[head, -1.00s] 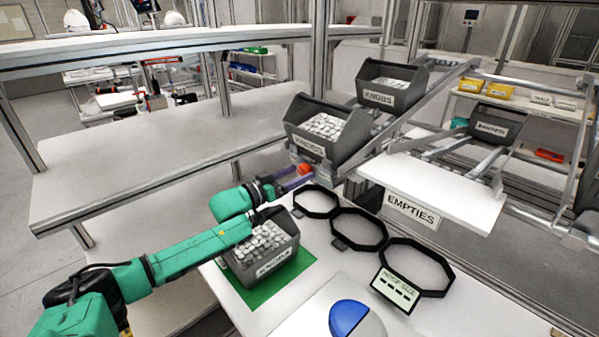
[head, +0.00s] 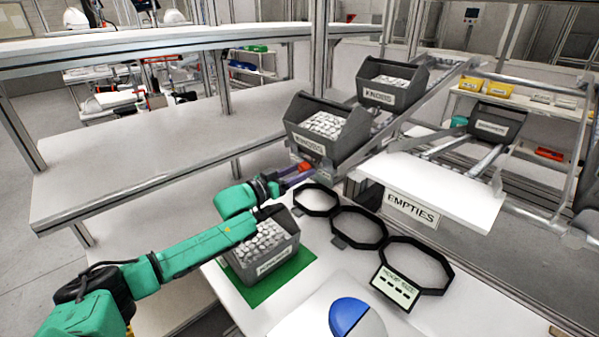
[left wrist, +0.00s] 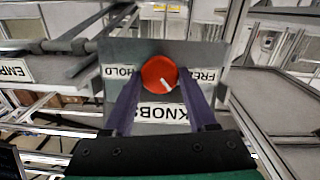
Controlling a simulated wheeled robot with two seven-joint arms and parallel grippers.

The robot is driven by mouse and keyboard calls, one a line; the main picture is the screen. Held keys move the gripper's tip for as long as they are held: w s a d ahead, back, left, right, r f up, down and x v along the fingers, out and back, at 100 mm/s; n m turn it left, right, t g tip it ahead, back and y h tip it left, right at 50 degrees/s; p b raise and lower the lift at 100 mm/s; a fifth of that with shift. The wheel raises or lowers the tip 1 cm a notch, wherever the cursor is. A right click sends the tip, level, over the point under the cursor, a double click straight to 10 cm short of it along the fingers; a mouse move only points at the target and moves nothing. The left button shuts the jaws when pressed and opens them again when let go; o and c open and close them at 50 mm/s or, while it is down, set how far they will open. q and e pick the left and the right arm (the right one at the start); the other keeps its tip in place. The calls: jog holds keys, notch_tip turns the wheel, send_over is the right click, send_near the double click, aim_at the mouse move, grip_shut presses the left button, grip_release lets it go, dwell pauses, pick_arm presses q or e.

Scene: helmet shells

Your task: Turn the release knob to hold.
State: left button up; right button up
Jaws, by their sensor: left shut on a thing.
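The red release knob (left wrist: 158,73) sits on a grey plate (left wrist: 160,47) in the left wrist view. Its white pointer mark (left wrist: 167,85) points down and to the right in that picture. The HOLD label (left wrist: 121,72) is to the left of the knob, and the FREE label (left wrist: 204,76) is to its right. My left gripper (left wrist: 161,78) is shut on the knob, one purple finger on each side. In the head view the knob (head: 305,167) shows small at the foot of the rack, with my left gripper (head: 297,172) reaching it from the left. My right gripper is out of view.
A grey bin of knobs (head: 324,152) stands on the sloped rack just above the knob. Another bin (head: 264,266) stands on a green mat (head: 287,286) under my left arm. Black octagonal rings (head: 385,231) lie on the table. The EMPTIES shelf (head: 455,190) is at right.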

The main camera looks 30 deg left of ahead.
pick_arm(q)
jog(key=shift+m+y, duration=0.3)
jog(key=shift+m, duration=0.4)
jog(key=shift+d+f+m+t+y+b, duration=0.15)
jog(key=shift+m+t+y+b, duration=0.3)
jog(key=shift+m, duration=0.55)
jog(key=shift+s+d+f+m+t+y+b, duration=0.1)
jog(key=shift+m+t+y+b, duration=0.25)
jog(key=shift+m+b, duration=1.35)
jog(key=shift+w+d+f+m+t+y+b, duration=0.1)
jog(key=shift+m+t+y+b, duration=0.25)
jog(key=shift+m+b, duration=1.3)
jog(key=shift+s+d+m+t+y+b, duration=0.1)
jog(key=shift+m+t+y+b, duration=0.2)
jog(key=shift+m+b, duration=1.35)
jog(key=shift+m+y+p, duration=0.25)
jog(key=shift+m+p, duration=0.1)
jog(key=shift+m, duration=0.15)
jog(key=o, duration=1.4)
jog(key=shift+c, duration=0.2)
